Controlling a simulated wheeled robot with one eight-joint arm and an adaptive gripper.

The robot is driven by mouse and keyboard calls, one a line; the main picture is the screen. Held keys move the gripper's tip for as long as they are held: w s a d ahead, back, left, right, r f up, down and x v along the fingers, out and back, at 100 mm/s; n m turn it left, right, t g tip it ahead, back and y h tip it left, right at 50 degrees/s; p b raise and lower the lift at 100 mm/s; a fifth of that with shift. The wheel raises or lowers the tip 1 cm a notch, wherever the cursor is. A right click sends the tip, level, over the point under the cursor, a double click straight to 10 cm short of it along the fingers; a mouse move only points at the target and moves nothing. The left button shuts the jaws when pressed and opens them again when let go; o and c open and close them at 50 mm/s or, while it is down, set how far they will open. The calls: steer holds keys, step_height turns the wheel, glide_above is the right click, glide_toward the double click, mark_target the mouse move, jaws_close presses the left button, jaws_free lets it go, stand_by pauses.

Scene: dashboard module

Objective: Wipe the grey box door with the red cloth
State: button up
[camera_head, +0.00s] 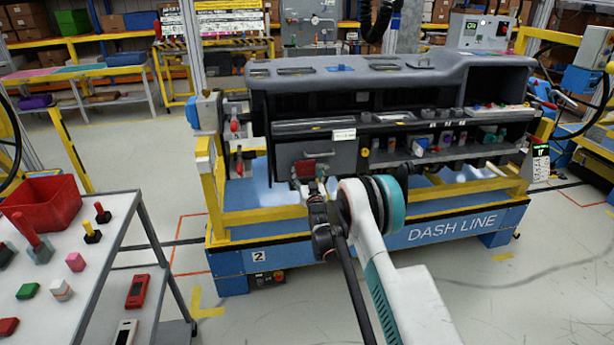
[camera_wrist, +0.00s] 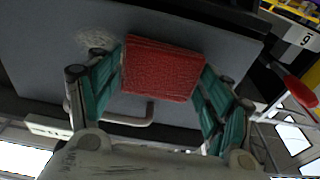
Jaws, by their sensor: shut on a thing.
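The grey box door (camera_head: 330,157) is on the left part of the dashboard module, below a white label. It fills much of the wrist view (camera_wrist: 190,28), with a pale smudge (camera_wrist: 97,39) to the left of the cloth and a handle (camera_wrist: 135,119) below it. The red cloth (camera_head: 306,169) is a folded block in front of the door's lower left part. My gripper (camera_wrist: 162,75) is shut on the red cloth (camera_wrist: 160,70), with a finger on each side. The cloth is against or very close to the door; contact is not clear.
The dashboard module (camera_head: 440,75) rests on a yellow and blue stand (camera_head: 400,240). Red knobs (camera_head: 236,127) stick out left of the door. A white table (camera_head: 90,235) with a red bin (camera_head: 42,205) and several parts stands at the left. The floor between is clear.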

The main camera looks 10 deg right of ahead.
mark_target(331, 164)
steer(key=shift+d, duration=5.35)
steer(key=shift+w+a+r, duration=0.1)
steer(key=shift+w, duration=0.05)
steer(key=shift+a, duration=5.35)
steer(key=s, duration=0.6)
steer(key=shift+s+d, duration=0.1)
steer(key=shift+s, duration=0.1)
steer(key=shift+s, duration=1.35)
